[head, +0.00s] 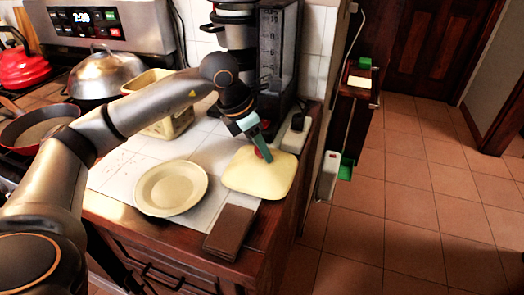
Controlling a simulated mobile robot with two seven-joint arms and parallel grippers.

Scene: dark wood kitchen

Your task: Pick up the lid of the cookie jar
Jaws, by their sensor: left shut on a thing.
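The cookie jar lid (258,176) is a pale yellow, rounded square piece at the right end of the tiled counter. The fingers partly hide the knob. I cannot tell whether the lid rests on the counter or hangs just above it. A cream, square, open-topped container (171,126), which looks like the cookie jar, stands further back, partly hidden behind my left arm. My right gripper is not in view.
A pale yellow plate (171,188) lies left of the lid, and a brown flat object (230,232) lies at the counter's front edge. A coffee maker (275,60) stands behind, with a white socket block (295,136) beside the lid. Pans and a red kettle (22,66) stand left.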

